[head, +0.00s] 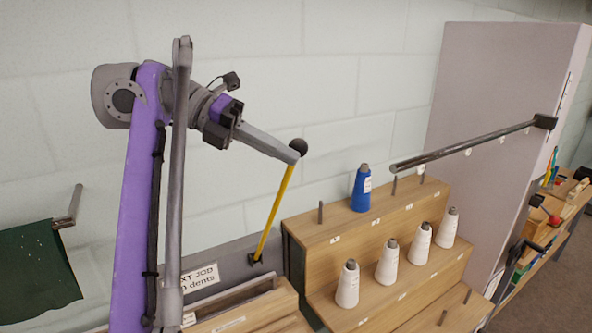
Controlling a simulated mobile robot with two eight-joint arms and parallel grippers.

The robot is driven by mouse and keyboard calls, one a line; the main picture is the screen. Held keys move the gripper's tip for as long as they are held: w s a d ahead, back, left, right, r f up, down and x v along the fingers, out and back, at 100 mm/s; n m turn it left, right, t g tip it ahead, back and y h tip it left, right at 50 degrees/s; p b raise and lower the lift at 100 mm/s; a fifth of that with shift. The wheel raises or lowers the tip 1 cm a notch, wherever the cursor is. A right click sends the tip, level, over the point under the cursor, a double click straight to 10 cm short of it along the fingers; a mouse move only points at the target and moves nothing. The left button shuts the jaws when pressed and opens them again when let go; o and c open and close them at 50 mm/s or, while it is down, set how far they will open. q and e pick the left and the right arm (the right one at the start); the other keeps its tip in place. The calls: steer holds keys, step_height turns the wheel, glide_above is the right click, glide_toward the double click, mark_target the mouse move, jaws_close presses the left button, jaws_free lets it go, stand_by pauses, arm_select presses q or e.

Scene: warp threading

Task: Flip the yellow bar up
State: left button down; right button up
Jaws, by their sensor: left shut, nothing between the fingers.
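The yellow bar (275,213) rises steeply, leaning to the right, from a dark pivot (255,259) on a grey rail. A dark round knob (298,147) tops it. My left gripper (293,153) reaches in from the left and is shut. Its fingertips are at the knob and the bar's upper end and hide part of them. I cannot tell whether they touch. My right gripper is not in view.
A stepped wooden rack (345,232) stands right of the bar, with a blue cone (361,189) and several white cones. A metal rod (470,143) juts over it from a pale panel (490,85). A dark green cloth (35,270) hangs at left.

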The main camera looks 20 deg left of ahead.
arm_select(q)
steer(key=shift+w+a+r, duration=0.6)
steer(key=shift+w+a, duration=0.1)
steer(key=shift+a, duration=0.2)
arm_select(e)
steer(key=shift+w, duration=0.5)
